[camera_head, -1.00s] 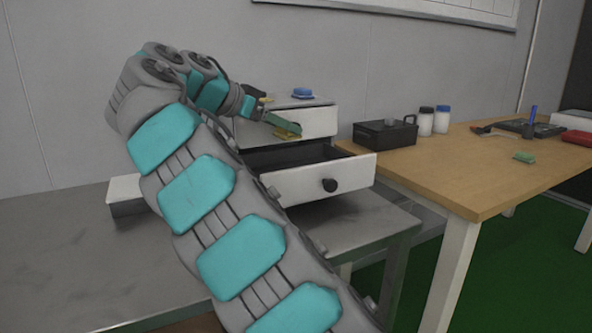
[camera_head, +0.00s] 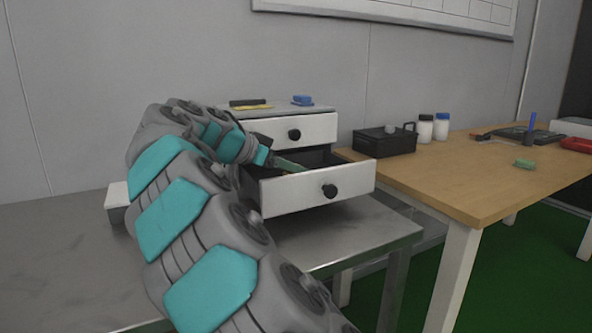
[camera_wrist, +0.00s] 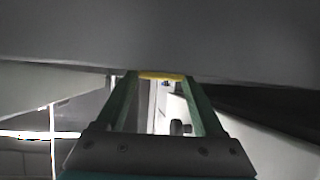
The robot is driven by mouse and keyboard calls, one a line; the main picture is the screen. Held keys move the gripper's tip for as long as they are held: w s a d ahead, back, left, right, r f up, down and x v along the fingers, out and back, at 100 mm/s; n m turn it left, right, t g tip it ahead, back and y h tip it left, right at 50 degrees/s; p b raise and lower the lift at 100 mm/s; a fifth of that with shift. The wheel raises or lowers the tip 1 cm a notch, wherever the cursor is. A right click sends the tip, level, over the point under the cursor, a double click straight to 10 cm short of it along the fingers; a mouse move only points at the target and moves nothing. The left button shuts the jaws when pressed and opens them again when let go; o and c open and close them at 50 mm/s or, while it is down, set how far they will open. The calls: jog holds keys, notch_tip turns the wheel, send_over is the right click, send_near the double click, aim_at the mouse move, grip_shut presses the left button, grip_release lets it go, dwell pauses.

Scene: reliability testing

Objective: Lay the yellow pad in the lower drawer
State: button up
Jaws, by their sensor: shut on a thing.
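The lower drawer (camera_head: 318,192) of the white cabinet stands pulled out, its front panel and dark knob facing right. My gripper (camera_head: 292,168) reaches into the drawer opening from the left, its green fingers angled down behind the drawer front. In the wrist view the gripper (camera_wrist: 161,78) is shut on the yellow pad (camera_wrist: 162,76), which shows as a thin yellow strip between the fingertips. In the head view the pad is mostly hidden inside the drawer. I cannot tell whether it touches the drawer floor.
The upper drawer (camera_head: 305,129) is shut just above. A blue item (camera_head: 302,100) and a dark and yellow item (camera_head: 250,105) lie on the cabinet top. A black box (camera_head: 385,142) and two white jars (camera_head: 433,128) stand on the wooden table at right.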

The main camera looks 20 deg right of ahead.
jog(key=shift+x, duration=0.95)
jog(key=shift+f, duration=0.2)
jog(key=shift+f, duration=0.1)
jog(key=o, duration=1.3)
jog(key=shift+o, duration=0.2)
jog(key=v, duration=1.2)
